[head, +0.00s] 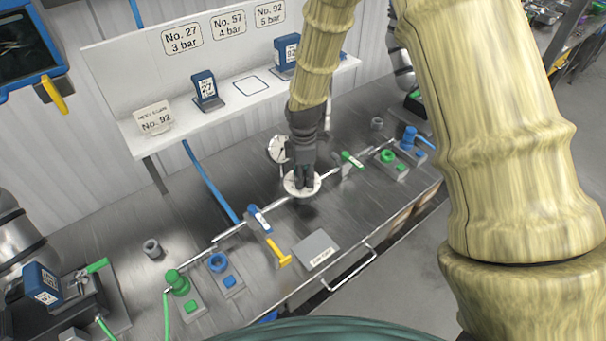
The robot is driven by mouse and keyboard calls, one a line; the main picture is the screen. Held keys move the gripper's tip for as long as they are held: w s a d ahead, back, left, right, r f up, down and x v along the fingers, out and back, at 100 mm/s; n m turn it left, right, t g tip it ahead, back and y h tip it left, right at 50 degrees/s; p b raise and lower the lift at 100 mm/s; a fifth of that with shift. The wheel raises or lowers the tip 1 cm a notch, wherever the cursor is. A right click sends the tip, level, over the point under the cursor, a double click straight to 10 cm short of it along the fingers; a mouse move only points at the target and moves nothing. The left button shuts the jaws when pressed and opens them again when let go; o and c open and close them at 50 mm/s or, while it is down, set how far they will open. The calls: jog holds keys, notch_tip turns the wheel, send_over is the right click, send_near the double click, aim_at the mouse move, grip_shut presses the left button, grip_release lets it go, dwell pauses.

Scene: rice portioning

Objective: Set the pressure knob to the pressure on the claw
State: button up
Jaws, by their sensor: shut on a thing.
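My gripper (304,176) points down over the bench and is shut on the pressure knob, which its fingers mostly hide. A round white dial plate (290,187) surrounds the fingers; its markings are too small to read. A white-faced gauge (278,149) stands just behind and left, its reading unclear. A card (153,118) on the shelf's left end reads No. 92. Wall labels pair No. 27 (182,39) with 3 bar, No. 57 (228,23) with 4 bar and No. 92 (270,13) with 5 bar.
A white shelf (180,127) holds blue blocks marked 27 (205,88) and 92 (286,52), with an empty outlined spot (249,85) between. A yellow-handled valve (278,251), a green-handled valve (351,159) and a grey labelled plate (316,250) are near my gripper. Another blue block (41,284) sits lower left.

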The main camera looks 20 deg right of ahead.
jog(key=m, duration=1.1)
jog(key=shift+a, duration=0.1)
jog(key=m, duration=0.6)
jog(key=shift+m, duration=0.4)
jog(key=m, duration=0.5)
jog(key=shift+a+p, duration=0.1)
jog(key=shift+p, duration=0.2)
jog(key=o, duration=1)
